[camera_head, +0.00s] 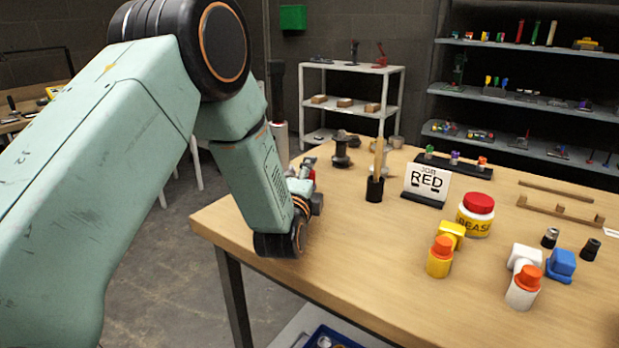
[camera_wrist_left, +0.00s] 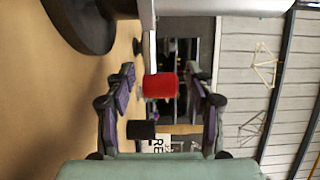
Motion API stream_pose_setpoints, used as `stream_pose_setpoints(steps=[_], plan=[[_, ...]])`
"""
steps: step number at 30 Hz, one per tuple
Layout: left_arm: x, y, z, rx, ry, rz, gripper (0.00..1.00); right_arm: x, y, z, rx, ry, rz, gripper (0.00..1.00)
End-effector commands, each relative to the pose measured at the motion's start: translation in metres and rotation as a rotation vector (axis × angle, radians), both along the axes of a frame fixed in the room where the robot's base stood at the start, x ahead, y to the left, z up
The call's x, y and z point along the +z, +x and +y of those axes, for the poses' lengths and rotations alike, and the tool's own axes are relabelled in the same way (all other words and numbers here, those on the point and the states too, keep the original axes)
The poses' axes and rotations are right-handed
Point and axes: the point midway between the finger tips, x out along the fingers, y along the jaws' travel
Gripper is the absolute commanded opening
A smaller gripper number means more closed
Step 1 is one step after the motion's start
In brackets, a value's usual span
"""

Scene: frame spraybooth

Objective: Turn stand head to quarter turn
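A red patch (camera_head: 312,175) shows at the gripper in the head view. A pale post (camera_wrist_left: 225,7) and a dark round base (camera_wrist_left: 85,22) show close by in the wrist view. I cannot tell for certain which part is the stand head or how it is turned. My right gripper is out of view.
A dark spool-shaped item (camera_head: 341,152) stands behind the gripper. The bench's front middle is clear.

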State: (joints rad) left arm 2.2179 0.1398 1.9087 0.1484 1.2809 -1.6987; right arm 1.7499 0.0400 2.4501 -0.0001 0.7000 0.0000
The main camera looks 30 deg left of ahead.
Motion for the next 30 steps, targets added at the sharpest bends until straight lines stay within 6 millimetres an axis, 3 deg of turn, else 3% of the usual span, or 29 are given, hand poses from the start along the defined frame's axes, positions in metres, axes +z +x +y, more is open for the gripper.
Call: stream_pose_setpoints(steps=[18, 30], plan=[[0.0004, -0.0001, 0.0, 0.001, -0.001, -0.001, 0.01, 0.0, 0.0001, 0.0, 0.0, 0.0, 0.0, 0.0], [0.0009, 0.0002, 0.0001, 0.002, 0.0, -0.002, 0.0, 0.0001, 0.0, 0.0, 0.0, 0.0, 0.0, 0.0]])
